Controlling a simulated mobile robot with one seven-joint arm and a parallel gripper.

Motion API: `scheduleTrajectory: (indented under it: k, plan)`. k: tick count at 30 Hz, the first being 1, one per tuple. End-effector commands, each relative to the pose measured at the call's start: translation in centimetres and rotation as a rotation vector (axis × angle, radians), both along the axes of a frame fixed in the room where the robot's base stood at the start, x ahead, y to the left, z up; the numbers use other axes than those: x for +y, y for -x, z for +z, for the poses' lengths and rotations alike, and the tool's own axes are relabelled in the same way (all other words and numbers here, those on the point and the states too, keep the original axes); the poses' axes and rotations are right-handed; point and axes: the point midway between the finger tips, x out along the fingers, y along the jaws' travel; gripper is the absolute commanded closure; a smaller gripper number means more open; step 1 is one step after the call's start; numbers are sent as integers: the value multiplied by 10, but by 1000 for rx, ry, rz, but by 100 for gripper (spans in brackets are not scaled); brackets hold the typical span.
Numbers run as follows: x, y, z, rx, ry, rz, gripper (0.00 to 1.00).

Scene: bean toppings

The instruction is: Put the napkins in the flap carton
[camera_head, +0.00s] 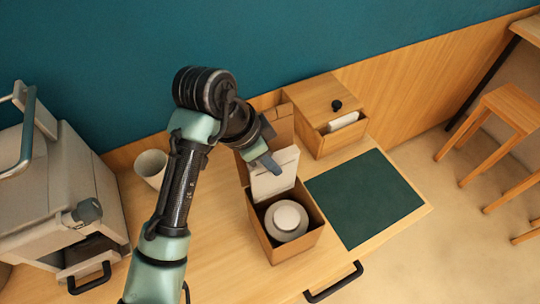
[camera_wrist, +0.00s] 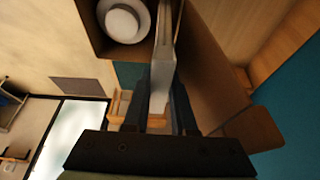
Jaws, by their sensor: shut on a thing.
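The flap carton (camera_head: 268,244) stands open on the table, a brown box with flaps raised at its back. A white round lidded thing (camera_head: 287,217) sits inside it and also shows in the wrist view (camera_wrist: 123,20). My gripper (camera_head: 268,163) is above the carton's back edge, shut on a flat white stack that looks like the napkins (camera_head: 274,180). In the wrist view the napkins (camera_wrist: 162,70) stand on edge between my fingers (camera_wrist: 163,95), close beside a raised brown flap (camera_wrist: 210,65). Whether their lower edge touches the carton is unclear.
A wooden box (camera_head: 318,103) with a black knob and a white item (camera_head: 343,121) in its open front stands behind. A dark green mat (camera_head: 364,198) lies to the right. A white cup (camera_head: 151,165) and a grey machine (camera_head: 55,190) are at the left.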

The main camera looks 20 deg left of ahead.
Motion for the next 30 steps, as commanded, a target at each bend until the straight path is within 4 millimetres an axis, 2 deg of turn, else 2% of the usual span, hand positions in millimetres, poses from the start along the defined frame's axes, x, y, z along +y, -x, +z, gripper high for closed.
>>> scheduleTrajectory:
  k: [1, 18, 30]
  plan:
    - [0, 0, -8, 0, 1, 0, 100]
    - [0, 0, -53, 0, 0, 1, 100]
    - [0, 0, -70, -1, 1, 1, 100]
